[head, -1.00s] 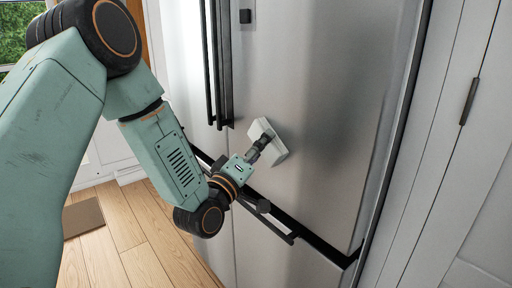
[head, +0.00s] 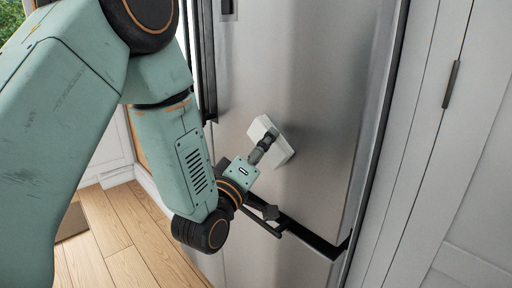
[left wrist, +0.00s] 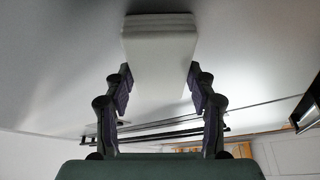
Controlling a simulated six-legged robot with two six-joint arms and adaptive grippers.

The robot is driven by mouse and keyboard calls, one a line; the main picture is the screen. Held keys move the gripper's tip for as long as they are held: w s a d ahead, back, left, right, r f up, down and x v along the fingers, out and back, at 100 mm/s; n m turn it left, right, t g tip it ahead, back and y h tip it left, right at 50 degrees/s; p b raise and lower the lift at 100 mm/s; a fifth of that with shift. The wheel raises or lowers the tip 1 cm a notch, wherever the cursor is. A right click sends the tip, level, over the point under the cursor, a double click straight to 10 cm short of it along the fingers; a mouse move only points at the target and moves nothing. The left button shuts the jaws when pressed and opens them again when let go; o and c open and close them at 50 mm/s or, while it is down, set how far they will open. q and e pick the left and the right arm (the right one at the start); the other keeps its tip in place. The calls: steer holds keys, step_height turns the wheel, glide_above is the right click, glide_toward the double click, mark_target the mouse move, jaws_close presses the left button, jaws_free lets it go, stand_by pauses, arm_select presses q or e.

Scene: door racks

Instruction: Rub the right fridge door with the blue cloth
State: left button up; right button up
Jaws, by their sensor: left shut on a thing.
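The right fridge door (head: 310,85) is a brushed steel panel filling the middle of the head view. My left gripper (head: 268,138) is in front of its lower part, shut on a pale, off-white folded cloth (head: 283,150); no blue shows on it. The cloth looks flat against the door or very near it; I cannot tell whether it touches. In the left wrist view, the two fingers of my gripper (left wrist: 160,80) hold the sides of the layered cloth (left wrist: 160,45), with the grey door surface (left wrist: 60,70) behind. My right gripper is not in view.
A dark vertical handle (head: 207,70) stands left of the cloth. Below my gripper runs a black gap with a drawer handle (head: 265,222). White cabinet doors (head: 420,150) flank the fridge on the right.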

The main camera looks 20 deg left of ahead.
arm_select(q)
steer(key=shift+s+d, duration=0.15)
steer(key=shift+d, duration=0.3)
steer(key=a, duration=0.1)
steer(key=w+a, duration=0.1)
steer(key=a, duration=0.1)
steer(key=shift+w+a+p, duration=0.1)
steer(key=shift+p, duration=0.3)
steer(key=shift+w+a+p, duration=0.4)
steer(key=shift+w+a, duration=0.05)
steer(key=shift+a, duration=0.6)
steer(key=shift+w+a+p, duration=0.45)
steer(key=shift+a, duration=0.65)
steer(key=shift+w+a+p, duration=0.4)
steer(key=shift+w+a, duration=0.05)
steer(key=shift+a, duration=0.6)
